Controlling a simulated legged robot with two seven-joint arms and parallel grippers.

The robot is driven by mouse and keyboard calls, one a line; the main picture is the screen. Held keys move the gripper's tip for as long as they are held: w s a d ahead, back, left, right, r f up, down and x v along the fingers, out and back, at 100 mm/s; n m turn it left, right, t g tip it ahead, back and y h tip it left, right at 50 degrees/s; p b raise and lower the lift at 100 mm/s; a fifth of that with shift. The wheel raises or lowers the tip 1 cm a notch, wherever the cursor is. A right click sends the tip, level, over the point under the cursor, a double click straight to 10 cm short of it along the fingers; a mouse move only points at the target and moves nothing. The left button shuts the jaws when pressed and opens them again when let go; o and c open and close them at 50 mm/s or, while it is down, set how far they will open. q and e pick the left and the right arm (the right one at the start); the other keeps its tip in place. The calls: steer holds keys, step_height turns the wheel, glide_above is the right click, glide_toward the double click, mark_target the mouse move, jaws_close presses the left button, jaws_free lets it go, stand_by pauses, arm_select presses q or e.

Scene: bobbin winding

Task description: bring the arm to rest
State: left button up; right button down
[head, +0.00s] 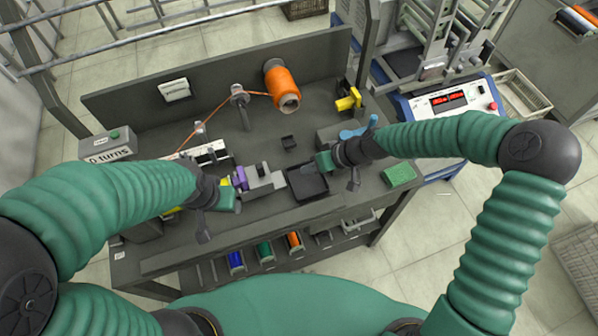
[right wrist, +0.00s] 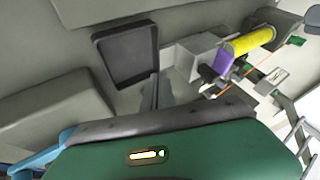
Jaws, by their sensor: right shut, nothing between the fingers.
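My right gripper (head: 353,185) is over the bench, right of the black tray (head: 308,196). Its narrow fingers are together and empty. In the right wrist view the right gripper (right wrist: 156,98) points towards the tray (right wrist: 150,50), which looks empty. My left gripper (head: 203,236) hangs near the bench's front left, before the winding unit; its jaw gap cannot be made out. A purple part (head: 241,177) sits at the winder, partly hidden by the left arm. A yellow cylinder beside the purple part shows in the right wrist view (right wrist: 250,41).
An orange wire spool (head: 281,86) stands at the back, its wire running left through a guide post (head: 239,95). A yellow part (head: 349,100) and a green block (head: 400,175) are on the right. Coloured spools (head: 264,251) sit below the bench front.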

arm_select(q)
steer(key=shift+s+a+f, duration=0.1)
steer(key=shift+a, duration=0.55)
steer(key=shift+s+a+f, duration=0.1)
steer(key=shift+a, duration=0.5)
arm_select(e)
steer(key=s+d+r+m+h, duration=0.2)
steer(key=s+d+r+h, duration=0.1)
steer(key=s+d, duration=0.4)
steer(key=s+d+r+m+h, duration=0.3)
steer(key=s+d+r+h, duration=0.1)
steer(key=s+d, duration=0.4)
steer(key=shift+s+d+r+m+t, duration=0.25)
steer(key=shift+s+d+m+t, duration=0.05)
steer(key=shift+d, duration=0.5)
